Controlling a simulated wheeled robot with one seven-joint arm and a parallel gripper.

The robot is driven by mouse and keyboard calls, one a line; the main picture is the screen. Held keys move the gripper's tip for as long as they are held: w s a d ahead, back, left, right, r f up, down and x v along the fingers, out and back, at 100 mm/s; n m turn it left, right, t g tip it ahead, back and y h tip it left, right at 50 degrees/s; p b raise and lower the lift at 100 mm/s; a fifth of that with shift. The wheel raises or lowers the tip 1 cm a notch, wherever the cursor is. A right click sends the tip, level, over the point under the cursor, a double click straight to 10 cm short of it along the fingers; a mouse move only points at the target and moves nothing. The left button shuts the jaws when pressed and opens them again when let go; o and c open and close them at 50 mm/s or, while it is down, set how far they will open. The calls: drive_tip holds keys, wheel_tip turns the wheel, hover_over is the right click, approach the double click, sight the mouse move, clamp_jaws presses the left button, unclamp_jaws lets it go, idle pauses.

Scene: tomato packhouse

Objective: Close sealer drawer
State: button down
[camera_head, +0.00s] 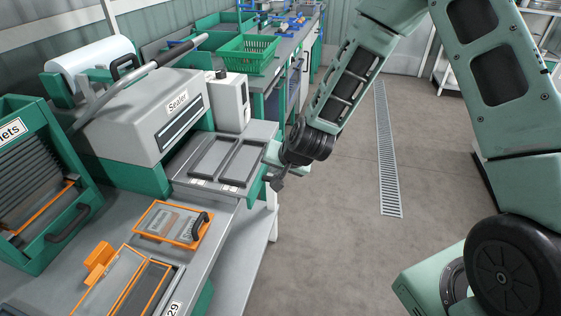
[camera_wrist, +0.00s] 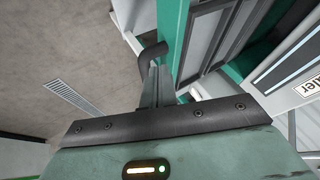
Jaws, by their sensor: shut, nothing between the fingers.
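The sealer (camera_head: 145,125) is a grey and green machine with a long lever, on the bench at the left. Its drawer (camera_head: 203,186) stands pulled out to the right and holds two dark-rimmed trays side by side. My gripper (camera_head: 276,183) is at the drawer's outer end, by its green front. In the wrist view the shut, empty fingers (camera_wrist: 154,82) point at a dark bent handle (camera_wrist: 152,51) beside the green drawer front (camera_wrist: 171,40). I cannot tell whether the fingertips touch the handle. Part of the drawer front is hidden behind my wrist in the head view.
An orange-edged tray (camera_head: 173,225) and an orange frame (camera_head: 128,284) lie on the bench in front of the sealer. A green rack (camera_head: 45,200) stands at the left, a green basket (camera_head: 247,53) behind. The floor right of the bench is clear, with a drain grate (camera_head: 386,150).

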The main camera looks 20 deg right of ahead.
sight(265, 176)
drive_tip(key=shift+x, duration=1.65)
